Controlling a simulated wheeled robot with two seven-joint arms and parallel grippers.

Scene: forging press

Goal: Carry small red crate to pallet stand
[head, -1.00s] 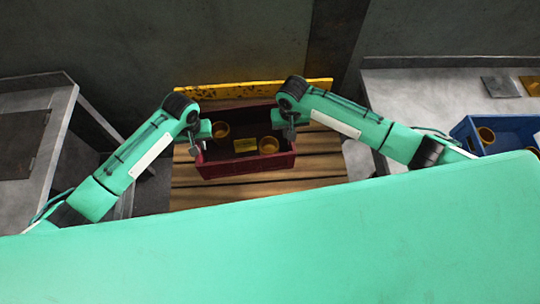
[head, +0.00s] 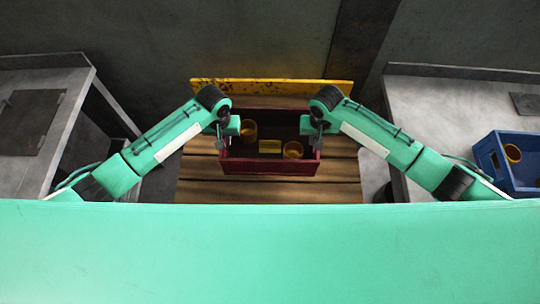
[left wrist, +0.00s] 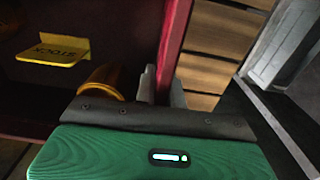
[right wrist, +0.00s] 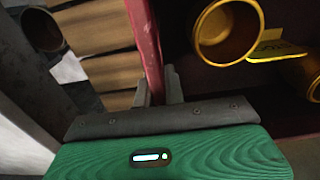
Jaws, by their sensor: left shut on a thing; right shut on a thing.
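The small red crate (head: 270,167) is in the middle of the head view, over the wooden pallet stand (head: 270,192). It holds two orange-brown cups (head: 293,150) and a yellow label plate (head: 270,146). My left gripper (head: 222,143) is shut on the crate's left wall, which also shows in the left wrist view (left wrist: 174,45). My right gripper (head: 318,142) is shut on the right wall, which also shows in the right wrist view (right wrist: 150,45). The crate looks level. I cannot tell whether its bottom touches the slats.
A yellow back rail (head: 270,88) edges the stand's far side. A grey table (head: 25,150) stands at the left. A grey table (head: 430,105) at the right carries a blue crate (head: 510,170) with a cup in it. Bare slats show in front of the red crate.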

